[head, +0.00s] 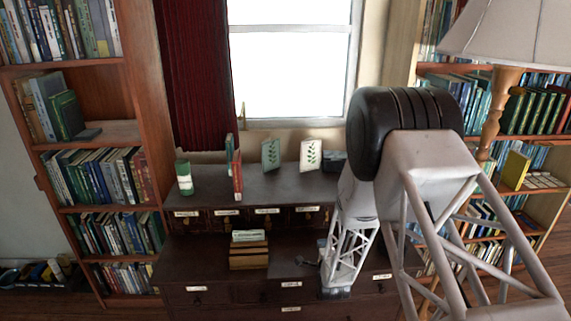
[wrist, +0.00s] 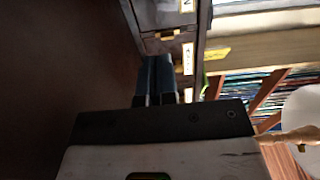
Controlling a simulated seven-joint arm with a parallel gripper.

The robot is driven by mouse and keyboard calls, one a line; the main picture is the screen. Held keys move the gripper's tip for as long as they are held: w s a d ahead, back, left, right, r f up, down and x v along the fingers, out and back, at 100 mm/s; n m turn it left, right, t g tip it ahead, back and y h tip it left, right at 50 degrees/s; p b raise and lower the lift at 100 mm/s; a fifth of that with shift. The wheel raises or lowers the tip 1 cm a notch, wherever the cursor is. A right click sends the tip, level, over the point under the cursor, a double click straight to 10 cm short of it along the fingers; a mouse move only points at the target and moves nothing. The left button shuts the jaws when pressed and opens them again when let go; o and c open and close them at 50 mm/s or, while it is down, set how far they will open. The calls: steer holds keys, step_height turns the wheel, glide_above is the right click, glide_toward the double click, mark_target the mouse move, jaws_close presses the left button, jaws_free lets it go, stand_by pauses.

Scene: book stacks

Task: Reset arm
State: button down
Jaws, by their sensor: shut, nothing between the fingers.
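My arm (head: 350,245) reaches down over the dark wooden desk (head: 205,258) in the head view. My gripper (wrist: 159,60) shows in the wrist view with its two blue-grey fingers side by side, shut and empty. The fingers point toward small drawers (wrist: 163,40) with pale labels and brass pulls. Whether the fingertips touch the drawer fronts cannot be told. In the head view the fingers are too small to make out clearly.
A letter holder (head: 249,255) stands on the desk, left of my arm. A green-and-white can (head: 184,178), a red book (head: 237,178) and two leaf-print cards (head: 271,154) stand on the upper shelf. Bookcases flank the desk. A lamp (head: 510,40) stands right.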

steer(key=s+r+n+g, duration=0.4)
steer(key=s+r, duration=0.2)
steer(key=r, duration=0.6)
steer(key=s+r+n+g, duration=0.3)
steer(key=s+r+n, duration=0.2)
steer(key=r, duration=0.6)
steer(key=s+r+n+g, duration=0.2)
steer(key=s+r+n, duration=0.1)
steer(key=s, duration=0.8)
steer(key=s+a+r+n+g, duration=0.1)
steer(key=s+r+n+g, duration=0.2)
steer(key=s, duration=0.9)
steer(key=s+r+n+g, duration=0.2)
steer(key=s+r, duration=0.4)
steer(key=s, duration=0.5)
steer(key=shift+s+a+r+n+g, duration=0.15)
steer(key=shift+s+n+g, duration=0.25)
steer(key=shift+g, duration=0.3)
